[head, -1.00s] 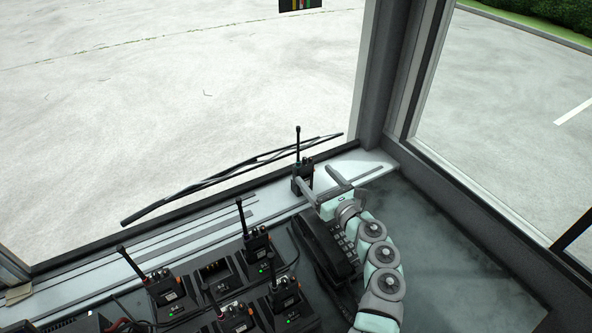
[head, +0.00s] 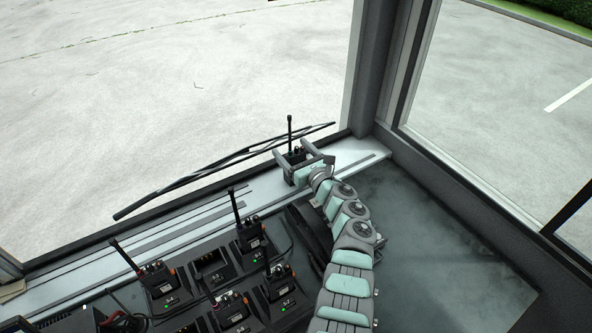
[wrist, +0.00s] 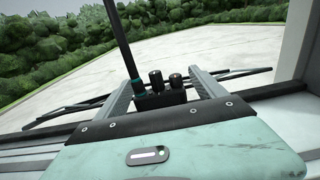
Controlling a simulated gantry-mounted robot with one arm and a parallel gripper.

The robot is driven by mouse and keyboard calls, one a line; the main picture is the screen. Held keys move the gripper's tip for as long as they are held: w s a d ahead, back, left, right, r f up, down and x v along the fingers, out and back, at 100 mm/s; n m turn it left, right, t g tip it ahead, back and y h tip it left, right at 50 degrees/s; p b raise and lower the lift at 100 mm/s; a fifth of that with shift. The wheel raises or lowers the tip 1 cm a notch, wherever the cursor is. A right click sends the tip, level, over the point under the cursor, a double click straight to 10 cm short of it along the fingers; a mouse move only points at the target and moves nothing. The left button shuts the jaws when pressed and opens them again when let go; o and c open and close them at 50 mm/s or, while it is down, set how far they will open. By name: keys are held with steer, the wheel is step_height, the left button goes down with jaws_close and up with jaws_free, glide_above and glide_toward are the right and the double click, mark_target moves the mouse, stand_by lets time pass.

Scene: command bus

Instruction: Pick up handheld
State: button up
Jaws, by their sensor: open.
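A black handheld radio (head: 296,156) with a tall antenna stands upright on the light sill below the windscreen. My gripper (head: 303,155) is open, its two fingers on either side of the radio. In the wrist view the radio's top (wrist: 158,92), with its antenna and knobs, shows between the fingers of my gripper (wrist: 160,85). Gaps seem to remain beside it. Its lower body is hidden behind the gripper's palm.
Several other handhelds (head: 250,235) stand in charging cradles at the lower left. A desk phone (head: 308,235) lies beside my arm, partly hidden. A wiper (head: 225,165) lies outside the glass. A dark window pillar (head: 372,70) rises to the right; the dark surface (head: 420,235) at the right is clear.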

steer(key=shift+w+a, duration=0.25)
steer(key=shift+w, duration=0.15)
jaws_close()
stand_by(0.8)
